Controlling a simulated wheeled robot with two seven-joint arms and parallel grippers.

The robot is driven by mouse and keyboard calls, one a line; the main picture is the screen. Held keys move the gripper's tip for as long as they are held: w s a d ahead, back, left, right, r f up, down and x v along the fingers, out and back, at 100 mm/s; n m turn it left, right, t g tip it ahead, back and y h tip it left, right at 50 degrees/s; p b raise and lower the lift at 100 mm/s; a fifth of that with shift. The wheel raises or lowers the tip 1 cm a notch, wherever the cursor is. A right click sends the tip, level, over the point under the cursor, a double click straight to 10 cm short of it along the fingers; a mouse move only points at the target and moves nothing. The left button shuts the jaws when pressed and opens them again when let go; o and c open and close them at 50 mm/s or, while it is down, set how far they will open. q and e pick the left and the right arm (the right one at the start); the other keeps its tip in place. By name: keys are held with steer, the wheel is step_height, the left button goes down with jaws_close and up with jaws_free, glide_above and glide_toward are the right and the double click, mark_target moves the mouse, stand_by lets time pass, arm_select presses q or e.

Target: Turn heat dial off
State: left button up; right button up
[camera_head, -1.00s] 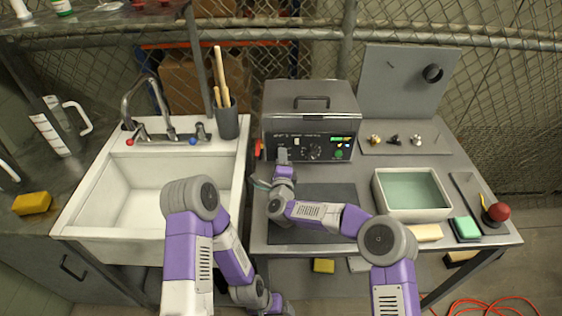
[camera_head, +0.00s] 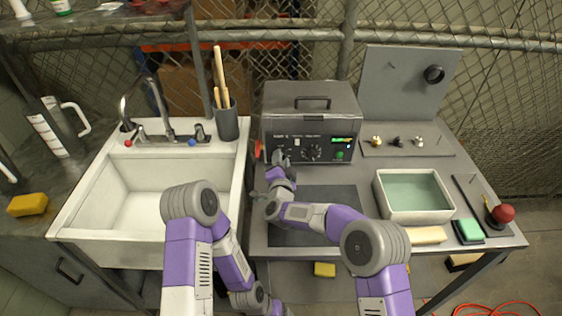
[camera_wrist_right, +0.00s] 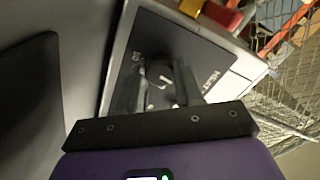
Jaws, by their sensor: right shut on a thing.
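The metal tank (camera_head: 310,98) stands at the back left of the steel table, with a dark control panel on its front. My right gripper (camera_head: 281,161) is at the left part of that panel. In the right wrist view, its two fingers (camera_wrist_right: 160,88) stand on either side of the heat dial (camera_wrist_right: 161,77), shut on it. The dial carries a pale mark, and "HEAT" lettering shows beside it. In the head view, the gripper hides the dial. A second black dial (camera_head: 312,152) sits to its right. My left arm hangs low at the front; its fingers do not show.
A red knob (camera_head: 258,148) sticks out at the tank's left side. A dark mat (camera_head: 335,200) lies in front of the tank. A tray of greenish liquid (camera_head: 412,192) stands to the right. The sink (camera_head: 140,205) is at the left.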

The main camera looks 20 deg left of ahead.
steer(key=shift+n, duration=0.4)
steer(key=o, duration=1)
steer(key=shift+o, duration=0.2)
steer(key=shift+p+v, duration=0.45)
steer(key=shift+v, duration=3.35)
